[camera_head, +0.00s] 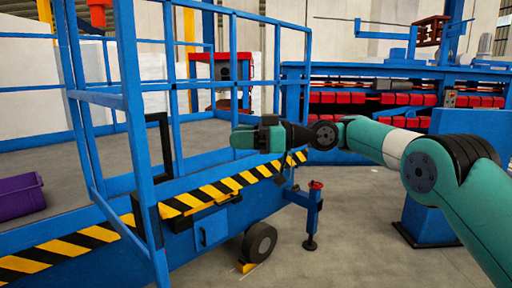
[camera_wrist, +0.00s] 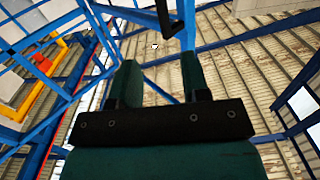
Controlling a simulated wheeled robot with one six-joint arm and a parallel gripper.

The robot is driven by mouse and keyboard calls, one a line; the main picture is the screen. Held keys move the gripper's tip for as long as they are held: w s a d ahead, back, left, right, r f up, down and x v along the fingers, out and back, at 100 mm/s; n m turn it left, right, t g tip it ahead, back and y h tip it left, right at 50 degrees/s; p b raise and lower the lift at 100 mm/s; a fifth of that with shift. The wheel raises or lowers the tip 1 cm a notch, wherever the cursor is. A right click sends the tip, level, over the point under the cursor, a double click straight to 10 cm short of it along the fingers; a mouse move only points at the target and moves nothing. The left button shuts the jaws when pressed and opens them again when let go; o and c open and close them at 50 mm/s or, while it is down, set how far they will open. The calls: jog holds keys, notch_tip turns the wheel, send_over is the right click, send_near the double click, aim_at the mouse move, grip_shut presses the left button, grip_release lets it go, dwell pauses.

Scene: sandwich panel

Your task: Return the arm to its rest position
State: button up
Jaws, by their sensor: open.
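My gripper (camera_head: 243,138) is at the end of my green arm, which reaches in from the right in the head view. It is level and points left, in front of the blue railing of a platform. In the wrist view my gripper (camera_wrist: 160,80) shows two green fingers standing apart with nothing between them. The wrist view looks up at the roof and blue frame bars. A black bar (camera_wrist: 167,15) shows just beyond the fingertips.
A blue railed platform (camera_head: 220,212) with black and yellow stripes fills the left. A purple bin (camera_head: 20,196) lies on its deck. A red-topped jack leg (camera_head: 313,215) and a wheel (camera_head: 259,243) stand below. A blue machine with red blocks (camera_head: 400,98) stands behind. Grey floor is clear at lower middle.

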jog(key=s+d+f+m+h+b, duration=0.2)
jog(key=s+d+f+m+h, duration=0.2)
jog(key=s, duration=0.7)
jog(key=s+d+f+m+t+h+b, duration=0.1)
jog(key=s+d+f+m+h, duration=0.3)
jog(key=s+d+f, duration=0.4)
jog(key=s+d+f+m+h+b, duration=0.3)
jog(key=s+d+f+m+h, duration=0.1)
jog(key=s+d, duration=0.8)
jog(key=s+f+h, duration=0.1)
jog(key=s+f, duration=0.1)
jog(key=s, duration=0.1)
jog(key=shift+f+t+h, duration=0.2)
jog(key=shift+t+h, duration=0.1)
jog(key=shift+t, duration=0.1)
